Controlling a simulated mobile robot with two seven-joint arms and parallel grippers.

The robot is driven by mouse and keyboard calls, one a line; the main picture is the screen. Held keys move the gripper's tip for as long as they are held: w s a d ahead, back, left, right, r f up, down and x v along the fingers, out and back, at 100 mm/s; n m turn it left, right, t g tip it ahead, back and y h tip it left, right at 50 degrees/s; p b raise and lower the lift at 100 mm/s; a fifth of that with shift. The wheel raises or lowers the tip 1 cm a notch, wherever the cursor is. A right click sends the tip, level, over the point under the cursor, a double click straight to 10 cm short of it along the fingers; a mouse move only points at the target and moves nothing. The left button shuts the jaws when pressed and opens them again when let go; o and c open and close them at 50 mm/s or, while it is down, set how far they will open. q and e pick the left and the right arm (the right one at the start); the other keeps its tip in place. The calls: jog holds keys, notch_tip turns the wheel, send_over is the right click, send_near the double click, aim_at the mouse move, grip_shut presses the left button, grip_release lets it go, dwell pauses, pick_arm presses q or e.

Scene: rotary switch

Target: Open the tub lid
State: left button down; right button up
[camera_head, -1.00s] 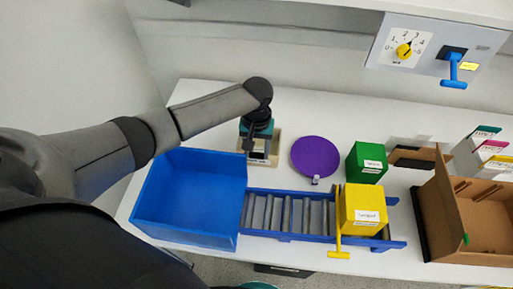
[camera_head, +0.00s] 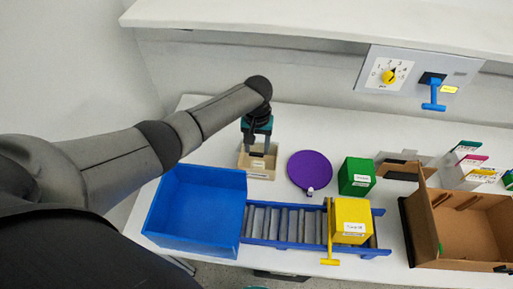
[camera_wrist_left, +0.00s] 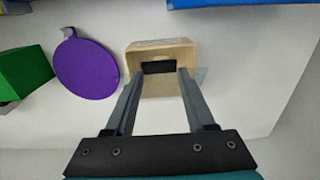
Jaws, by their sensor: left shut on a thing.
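The beige tub (camera_head: 262,161) stands on the white table behind the blue bin, with a label on its near side. In the left wrist view the tub (camera_wrist_left: 166,50) is straight ahead, with a dark piece (camera_wrist_left: 158,67) on it. My left gripper (camera_head: 254,143) is over the tub's back part. In the wrist view the left gripper (camera_wrist_left: 158,74) has its fingertips on either side of the dark piece. They are shut on it, though the exact contact is hard to see. A faint see-through sheet (camera_wrist_left: 201,74) shows at the tub's right edge. My right gripper is not in view.
A purple disc (camera_head: 310,170) and green box (camera_head: 357,176) lie right of the tub. In front are the blue bin (camera_head: 194,209), a roller track (camera_head: 286,223) and a yellow box (camera_head: 351,221). A brown carton (camera_head: 471,226) stands right. A switch panel (camera_head: 418,78) is behind.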

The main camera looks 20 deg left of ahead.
aim_at(257, 151)
pick_arm(q)
jog(key=shift+w+a+r, duration=0.2)
jog(key=shift+w, duration=0.3)
jog(key=c, duration=0.6)
grip_release()
jog(key=shift+o, duration=0.8)
jog(key=shift+w+f, duration=0.1)
jog(key=shift+f, duration=0.05)
jog(key=shift+o, duration=1)
jog(key=shift+s+d, duration=0.1)
jog(key=shift+s, duration=0.1)
jog(key=shift+r, duration=0.4)
notch_tip(257, 151, up, 14)
jog(key=p, duration=0.1)
jog(key=shift+r+p, duration=0.25)
jog(key=shift+p, duration=0.15)
